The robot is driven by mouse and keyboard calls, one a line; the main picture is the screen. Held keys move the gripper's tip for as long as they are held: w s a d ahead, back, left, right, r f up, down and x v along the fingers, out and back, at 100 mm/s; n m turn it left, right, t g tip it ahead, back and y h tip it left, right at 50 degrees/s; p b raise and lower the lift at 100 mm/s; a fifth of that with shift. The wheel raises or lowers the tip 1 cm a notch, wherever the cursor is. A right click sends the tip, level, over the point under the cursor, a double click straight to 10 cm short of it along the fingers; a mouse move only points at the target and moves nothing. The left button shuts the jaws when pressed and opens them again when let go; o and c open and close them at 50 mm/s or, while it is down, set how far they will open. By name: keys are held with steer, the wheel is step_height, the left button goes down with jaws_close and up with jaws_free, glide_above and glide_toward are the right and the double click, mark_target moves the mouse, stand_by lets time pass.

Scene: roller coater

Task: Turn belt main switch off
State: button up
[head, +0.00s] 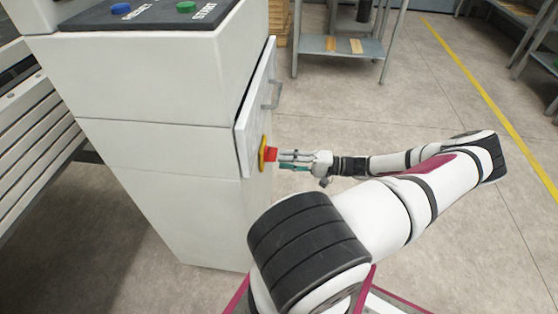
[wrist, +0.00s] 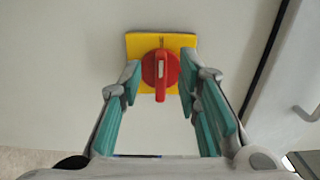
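The belt main switch is a red rotary knob (wrist: 160,72) on a yellow square plate (wrist: 139,46), mounted on the white cabinet. In the wrist view the knob's handle points straight down in the picture. In the head view the red knob (head: 271,154) sticks out from the cabinet's side face. My gripper (wrist: 156,92) is open, with its teal-padded fingers on either side of the knob and gaps to it on both sides. In the head view my gripper (head: 284,160) is at the knob; whether it touches is too small to tell.
The white cabinet (head: 160,155) has a sloped top with a blue button (head: 120,8) and a green button (head: 186,6). A handle (head: 273,94) sits on the side panel above the switch. A metal table (head: 340,47) stands behind. The floor right of the cabinet is mostly clear.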

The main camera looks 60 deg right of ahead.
steer(key=v, duration=0.8)
steer(key=shift+s, duration=0.35)
steer(key=shift+d, duration=0.15)
